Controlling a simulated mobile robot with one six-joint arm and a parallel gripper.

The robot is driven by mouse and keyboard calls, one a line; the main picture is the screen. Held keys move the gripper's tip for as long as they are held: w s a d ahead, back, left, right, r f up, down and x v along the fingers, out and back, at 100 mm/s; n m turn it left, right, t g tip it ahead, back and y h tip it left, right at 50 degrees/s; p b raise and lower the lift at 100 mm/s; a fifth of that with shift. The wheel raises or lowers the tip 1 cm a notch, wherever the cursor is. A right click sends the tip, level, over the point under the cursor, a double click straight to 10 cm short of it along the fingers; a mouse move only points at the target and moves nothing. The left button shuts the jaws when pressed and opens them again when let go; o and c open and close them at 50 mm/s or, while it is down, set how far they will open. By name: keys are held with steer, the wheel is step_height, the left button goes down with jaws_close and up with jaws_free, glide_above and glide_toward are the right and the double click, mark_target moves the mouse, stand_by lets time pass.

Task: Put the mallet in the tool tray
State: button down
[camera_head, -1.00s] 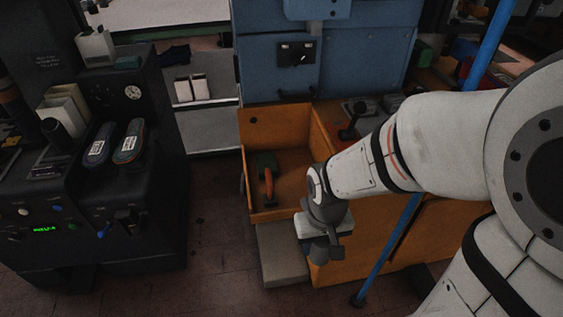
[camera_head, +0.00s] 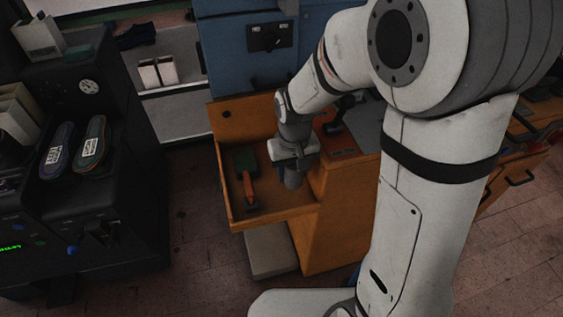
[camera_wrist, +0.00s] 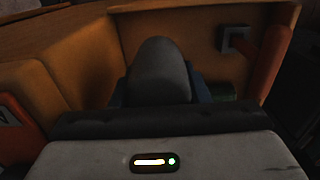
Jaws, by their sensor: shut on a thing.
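The tool tray (camera_head: 272,220) is an orange open box below the blue cabinet. My gripper (camera_head: 292,168) is over the tray's right side in the head view. It is shut on a dark grey rounded thing (camera_wrist: 160,70), which looks like the mallet's head and also shows below my gripper in the head view (camera_head: 293,180). Its handle is hidden. From these views I cannot tell how far it is above the tray floor. A tool with a green head and an orange handle (camera_head: 249,190) lies in the tray, left of my gripper.
A black machine with two shoe soles (camera_head: 88,150) on it stands at the left. A bench top with a black knob lever (camera_head: 338,115) is right of the tray. The blue cabinet (camera_head: 245,60) rises behind. A grey step (camera_head: 268,252) sits below the tray.

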steer(key=w, duration=0.2)
steer(key=w+a, duration=0.1)
steer(key=w, duration=0.1)
steer(key=w+a, duration=0.1)
steer(key=w, duration=0.2)
steer(key=shift+w+a, duration=0.1)
steer(key=shift+w+a+f, duration=0.1)
steer(key=shift+w+f, duration=0.1)
steer(key=shift+f, duration=0.25)
steer(key=shift+w+f, duration=0.15)
steer(key=shift+f, duration=0.3)
step_height(320, 180, down, 5)
steer(key=shift+r+b, duration=0.1)
steer(key=shift+b, duration=0.3)
steer(key=shift+w+a+f, duration=0.1)
steer(key=shift+w+f, duration=0.1)
steer(key=shift+f, duration=0.15)
steer(key=c, duration=0.8)
jaws_free()
